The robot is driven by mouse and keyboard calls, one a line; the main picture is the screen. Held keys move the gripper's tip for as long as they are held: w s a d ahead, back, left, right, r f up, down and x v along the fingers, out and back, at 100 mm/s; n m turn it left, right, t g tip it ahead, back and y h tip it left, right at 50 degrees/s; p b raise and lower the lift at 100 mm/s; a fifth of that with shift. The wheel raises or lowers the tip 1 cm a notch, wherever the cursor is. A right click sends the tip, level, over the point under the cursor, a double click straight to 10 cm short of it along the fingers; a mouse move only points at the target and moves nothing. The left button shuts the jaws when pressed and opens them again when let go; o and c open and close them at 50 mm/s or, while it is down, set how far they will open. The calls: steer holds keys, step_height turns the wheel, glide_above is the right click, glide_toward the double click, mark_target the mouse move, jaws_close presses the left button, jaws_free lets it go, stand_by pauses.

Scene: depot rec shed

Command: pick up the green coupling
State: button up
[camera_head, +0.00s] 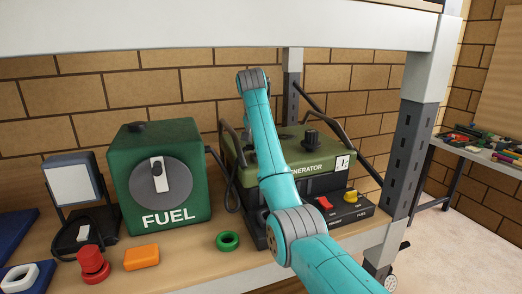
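A small green ring (218,241), which appears to be the green coupling, lies flat on the wooden shelf. It is in front of the generator and to the right of an orange block. Its centre hole is visible and nothing covers it. My teal arm rises from the lower right across the generator to a grey joint near the top middle. My gripper does not show in this view, so its state and its place relative to the ring cannot be seen.
A green FUEL box (193,207) stands behind the ring, and a dark green generator (243,150) is at its right. The orange block (141,257), a red knob-like piece (92,262) and a lamp (74,184) are at left. A shelf (200,28) overhangs, with a post (411,150) at right.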

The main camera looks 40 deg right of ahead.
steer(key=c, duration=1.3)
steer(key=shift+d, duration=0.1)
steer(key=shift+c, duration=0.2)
